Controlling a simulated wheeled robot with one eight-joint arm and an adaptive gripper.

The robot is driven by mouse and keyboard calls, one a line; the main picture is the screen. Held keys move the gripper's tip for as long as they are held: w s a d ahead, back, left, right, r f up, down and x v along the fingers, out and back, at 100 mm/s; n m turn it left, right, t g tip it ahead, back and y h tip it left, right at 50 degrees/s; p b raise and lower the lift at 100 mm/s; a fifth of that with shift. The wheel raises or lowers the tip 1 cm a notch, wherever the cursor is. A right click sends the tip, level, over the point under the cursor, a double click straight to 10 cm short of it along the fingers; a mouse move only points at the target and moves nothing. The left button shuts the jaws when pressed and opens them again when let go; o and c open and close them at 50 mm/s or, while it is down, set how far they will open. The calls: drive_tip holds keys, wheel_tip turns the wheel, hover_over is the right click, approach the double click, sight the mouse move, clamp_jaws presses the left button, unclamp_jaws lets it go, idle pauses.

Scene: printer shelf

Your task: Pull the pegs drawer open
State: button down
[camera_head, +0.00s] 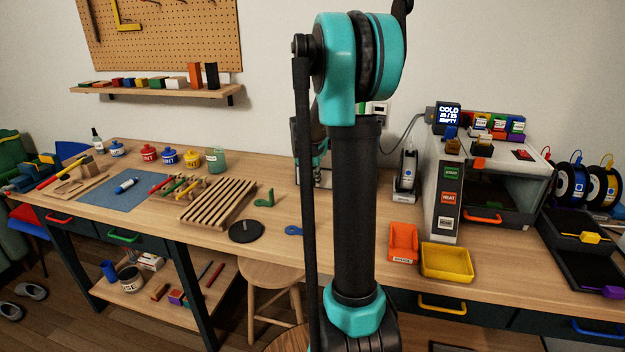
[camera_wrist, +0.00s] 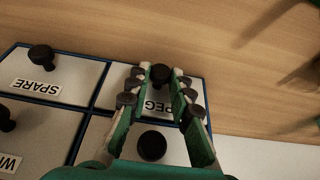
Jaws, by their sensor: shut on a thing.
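The pegs drawer (camera_wrist: 116,77) is a pale front with a blue frame, in the wrist view. Its white label reads "PEG", upside down and partly covered by my fingers. Its dark round knob (camera_wrist: 160,73) sits between the fingertips of my gripper (camera_wrist: 159,76), which is shut on it. The drawer front looks level with the spare drawer (camera_wrist: 82,72) beside it. In the head view my arm hides most of the drawer unit, and the grip cannot be made out there.
Another dark knob (camera_wrist: 152,146) is on the drawer beneath my gripper in the wrist view. In the head view a slatted wooden rack (camera_head: 218,202), a black disc (camera_head: 246,231) and an orange bin (camera_head: 403,243) are on the workbench. A stool (camera_head: 270,273) stands in front.

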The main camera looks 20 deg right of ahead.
drive_tip(key=s+a, duration=0.2)
drive_tip(key=s, duration=0.1)
drive_tip(key=s+a, duration=0.2)
drive_tip(key=s, duration=0.1)
drive_tip(key=s+a, duration=0.2)
drive_tip(key=s, duration=0.2)
drive_tip(key=shift+a, duration=0.4)
drive_tip(key=c, duration=1.3)
unclamp_jaws()
drive_tip(key=shift+c, duration=0.2)
drive_tip(key=shift+s+r, duration=0.1)
drive_tip(key=v, duration=1.1)
drive_tip(key=shift+r, duration=0.4)
drive_tip(key=shift+s+a, duration=0.1)
drive_tip(key=shift+s, duration=0.05)
